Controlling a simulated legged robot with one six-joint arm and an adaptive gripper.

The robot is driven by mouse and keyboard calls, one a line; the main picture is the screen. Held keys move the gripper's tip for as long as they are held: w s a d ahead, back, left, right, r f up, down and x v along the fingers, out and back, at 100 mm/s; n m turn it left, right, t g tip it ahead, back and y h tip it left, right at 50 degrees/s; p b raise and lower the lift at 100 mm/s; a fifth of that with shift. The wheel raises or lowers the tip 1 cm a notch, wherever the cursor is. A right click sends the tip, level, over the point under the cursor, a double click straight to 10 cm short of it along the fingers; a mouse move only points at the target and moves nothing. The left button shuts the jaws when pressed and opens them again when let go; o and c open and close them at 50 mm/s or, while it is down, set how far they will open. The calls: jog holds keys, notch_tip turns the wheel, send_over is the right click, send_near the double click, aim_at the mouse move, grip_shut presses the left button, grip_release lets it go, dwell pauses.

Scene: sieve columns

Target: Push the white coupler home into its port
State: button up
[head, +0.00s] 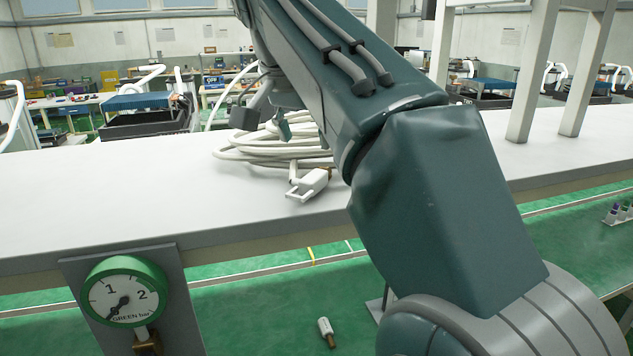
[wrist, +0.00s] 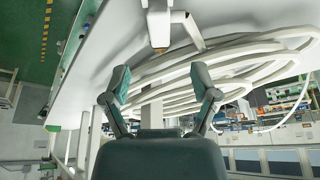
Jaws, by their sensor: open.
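In the wrist view the coupler (wrist: 158,20) is at the top middle, cut off by the frame, with a brownish end facing my gripper. My gripper (wrist: 160,84) is open, its two fingers apart with nothing held between them. In the head view my gripper (head: 283,127) is partly hidden behind my arm, above the cable coil. I cannot make out the port in either view.
A green gauge (head: 122,298) on a grey plate stands at the bench's front left, with a brass fitting (head: 147,343) below. A white-and-brown piece (head: 326,331) is down at the green floor. White posts (head: 530,70) rise at the right. The bench's left part is clear.

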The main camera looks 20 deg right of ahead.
aim_at(311, 176)
jog(key=shift+x, duration=1.1)
jog(key=shift+a+f, duration=0.3)
jog(key=shift+f, duration=0.25)
jog(key=shift+w+f, duration=0.1)
jog(key=shift+f, duration=0.25)
jog(key=x, duration=0.4)
jog(key=shift+d, duration=0.45)
jog(key=shift+a, duration=0.3)
grip_shut()
